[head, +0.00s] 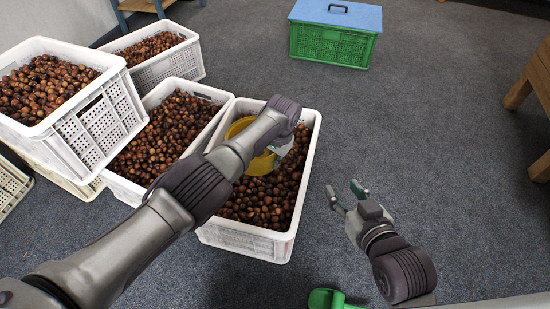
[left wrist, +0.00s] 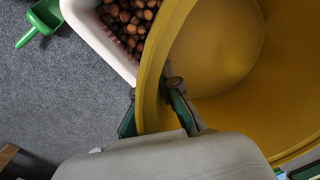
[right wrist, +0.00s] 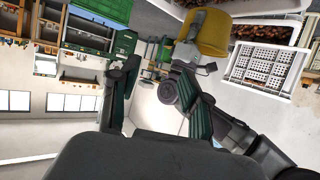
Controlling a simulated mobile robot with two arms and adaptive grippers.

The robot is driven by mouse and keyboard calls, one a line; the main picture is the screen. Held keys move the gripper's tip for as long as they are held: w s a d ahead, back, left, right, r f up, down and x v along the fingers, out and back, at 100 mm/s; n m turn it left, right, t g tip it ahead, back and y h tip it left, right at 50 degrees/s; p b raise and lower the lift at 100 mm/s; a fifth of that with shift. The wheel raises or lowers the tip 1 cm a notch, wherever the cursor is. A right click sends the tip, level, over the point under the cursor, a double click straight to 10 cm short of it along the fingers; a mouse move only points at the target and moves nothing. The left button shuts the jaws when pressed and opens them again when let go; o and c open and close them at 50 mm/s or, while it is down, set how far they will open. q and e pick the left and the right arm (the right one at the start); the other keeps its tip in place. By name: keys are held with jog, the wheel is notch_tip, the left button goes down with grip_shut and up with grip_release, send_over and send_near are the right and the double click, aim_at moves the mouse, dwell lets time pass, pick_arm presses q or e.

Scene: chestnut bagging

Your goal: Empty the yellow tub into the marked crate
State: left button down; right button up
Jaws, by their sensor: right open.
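The yellow tub (head: 262,164) is over the right-hand white crate (head: 306,180), which holds brown chestnuts. My left gripper (head: 284,150) is shut on the tub's rim; the grip shows in the left wrist view (left wrist: 157,112). The tub (left wrist: 212,45) looks tilted there, and the part of its inside in view is bare yellow. My left arm hides part of the tub and crate in the head view. No mark on the crate can be made out. My right gripper (head: 345,191) is open and empty, right of the crate and apart from it.
More white crates of chestnuts stand left: one beside this crate (head: 160,96), one stacked nearer (head: 100,125) and one behind (head: 183,64). A green crate with a blue lid (head: 333,45) stands at the back. A green scoop (head: 327,299) lies in front.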

pick_arm(q)
jog(key=shift+s+r+p, duration=1.05)
jog(key=shift+r+p, duration=0.2)
jog(key=shift+p, duration=2)
pick_arm(e)
jog(key=s+d+f+g+h, duration=0.2)
jog(key=s+d+f+g, duration=0.2)
jog(key=s+f+g, duration=0.6)
jog(key=shift+s+d+m+h, duration=0.3)
jog(key=shift+s+d, duration=0.1)
jog(key=shift+s, duration=1.05)
jog(key=shift+f, duration=0.1)
